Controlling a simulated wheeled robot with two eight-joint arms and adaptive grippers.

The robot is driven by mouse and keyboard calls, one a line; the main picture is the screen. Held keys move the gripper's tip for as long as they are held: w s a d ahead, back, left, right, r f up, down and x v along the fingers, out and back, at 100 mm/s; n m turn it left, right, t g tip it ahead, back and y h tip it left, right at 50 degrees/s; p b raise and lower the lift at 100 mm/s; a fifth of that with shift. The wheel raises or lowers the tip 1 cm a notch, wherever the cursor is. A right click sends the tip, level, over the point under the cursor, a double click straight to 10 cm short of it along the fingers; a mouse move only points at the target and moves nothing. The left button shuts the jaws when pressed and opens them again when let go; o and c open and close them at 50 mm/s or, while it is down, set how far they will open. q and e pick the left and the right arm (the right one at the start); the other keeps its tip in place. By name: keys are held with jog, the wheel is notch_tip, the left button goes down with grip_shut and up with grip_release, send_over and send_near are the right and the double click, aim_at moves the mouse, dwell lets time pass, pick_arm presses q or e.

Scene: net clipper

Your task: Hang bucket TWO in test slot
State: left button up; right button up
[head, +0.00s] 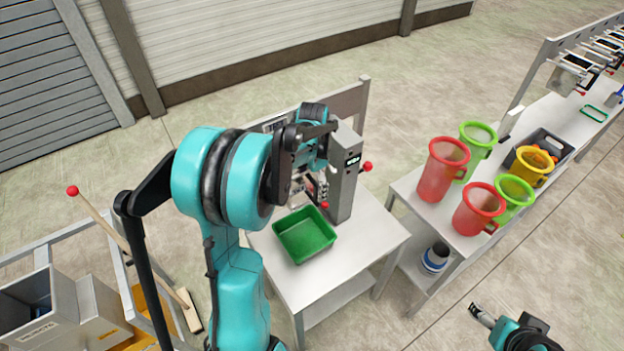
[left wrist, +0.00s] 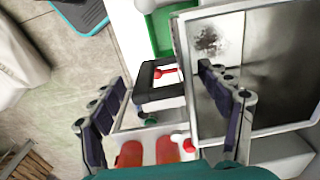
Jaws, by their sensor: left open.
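Several red, green and yellow mug-like buckets with handles, including a tall red one (head: 443,170), stand on the right-hand table; I cannot read a number on any. A grey test machine (head: 345,172) with a small display and red knobs stands on the middle table. My left gripper is beside the machine, largely hidden by my arm in the head view. In the left wrist view my left gripper (left wrist: 162,115) is open, its dark fingers apart on either side of a black frame-like part (left wrist: 160,82). My right gripper (head: 482,315) is low at the right, small, away from the buckets.
A green tray (head: 305,234) sits on the middle table (head: 353,257) in front of the machine. A grey crate (head: 565,146) and a row of clamps stand on the right table. A cart (head: 60,318) with a red-tipped lever is at lower left. Open floor separates the tables.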

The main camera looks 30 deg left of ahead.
pick_arm(q)
notch_tip(320, 180, up, 12)
jog(key=s+d+f+n+t, duration=0.35)
jog(key=s+d+t, duration=0.35)
jog(key=s+d, duration=0.9)
notch_tip(320, 180, down, 27)
jog(key=w+d+n+b, duration=0.1)
jog(key=w+d+b, duration=0.1)
jog(key=b, duration=2.5)
jog(key=shift+f+b, duration=0.2)
jog(key=shift+b, duration=0.15)
